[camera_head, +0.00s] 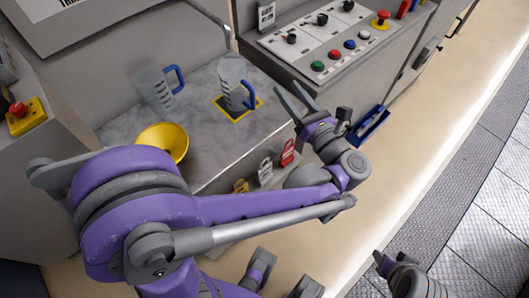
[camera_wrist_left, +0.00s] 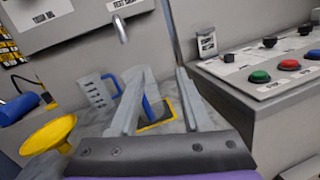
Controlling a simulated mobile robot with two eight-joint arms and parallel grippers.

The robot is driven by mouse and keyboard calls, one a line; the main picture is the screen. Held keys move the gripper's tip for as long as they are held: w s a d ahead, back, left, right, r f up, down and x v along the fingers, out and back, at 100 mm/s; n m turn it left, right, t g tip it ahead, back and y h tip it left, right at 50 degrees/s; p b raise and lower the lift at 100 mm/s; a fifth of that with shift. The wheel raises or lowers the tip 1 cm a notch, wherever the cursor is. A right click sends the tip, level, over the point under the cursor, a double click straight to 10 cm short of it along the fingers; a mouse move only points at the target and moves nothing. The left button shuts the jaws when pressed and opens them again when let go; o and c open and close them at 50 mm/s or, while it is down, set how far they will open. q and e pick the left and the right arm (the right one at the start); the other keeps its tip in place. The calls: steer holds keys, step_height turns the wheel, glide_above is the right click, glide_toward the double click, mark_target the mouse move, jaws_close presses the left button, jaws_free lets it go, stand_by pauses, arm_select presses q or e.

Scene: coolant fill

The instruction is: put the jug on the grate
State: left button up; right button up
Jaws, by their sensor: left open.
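A clear jug with a blue handle (camera_head: 232,73) stands upright on the yellow-edged grate (camera_head: 258,104) in the worktop. In the left wrist view this jug is mostly hidden behind a finger; its blue handle (camera_wrist_left: 147,106) and the grate's yellow edge (camera_wrist_left: 158,125) show. A second clear jug (camera_head: 153,88), also blue-handled, stands left of it on the worktop; it also shows in the left wrist view (camera_wrist_left: 97,93). My left gripper (camera_head: 290,92) is open and empty, to the right of the jug on the grate.
A yellow funnel (camera_head: 163,138) is at the worktop's front left. A spout (camera_head: 226,32) hangs above the back. A button panel (camera_head: 330,45) stands to the right. Colored tags (camera_head: 287,153) hang on the front, and a blue tray (camera_head: 370,125) is right of the gripper.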

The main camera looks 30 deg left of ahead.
arm_select(q)
steer(key=w+d+r+m+t+h, duration=0.2)
steer(key=w+r+m+t+h, duration=0.3)
steer(key=m+t, duration=0.4)
steer(key=d+f+m+t+h, duration=0.1)
steer(key=d+m+h, duration=0.5)
steer(key=m+h, duration=0.95)
steer(key=s+d+f+m+g, duration=0.1)
steer(key=s+f+m+g, duration=0.7)
steer(key=f+m, duration=0.55)
steer(key=s+a+f+m+g+y, duration=0.1)
steer(key=s+a+f+m+g, duration=0.2)
steer(key=s, duration=0.4)
steer(key=s+a+f+m+g+y, duration=0.2)
steer(key=s+a+f+m+g, duration=0.1)
steer(key=s+f+m, duration=0.2)
steer(key=s, duration=0.2)
steer(key=shift+s+a+f, duration=0.3)
steer(key=shift+s+a, duration=0.05)
steer(key=shift+a, duration=0.05)
steer(key=shift+y, duration=0.25)
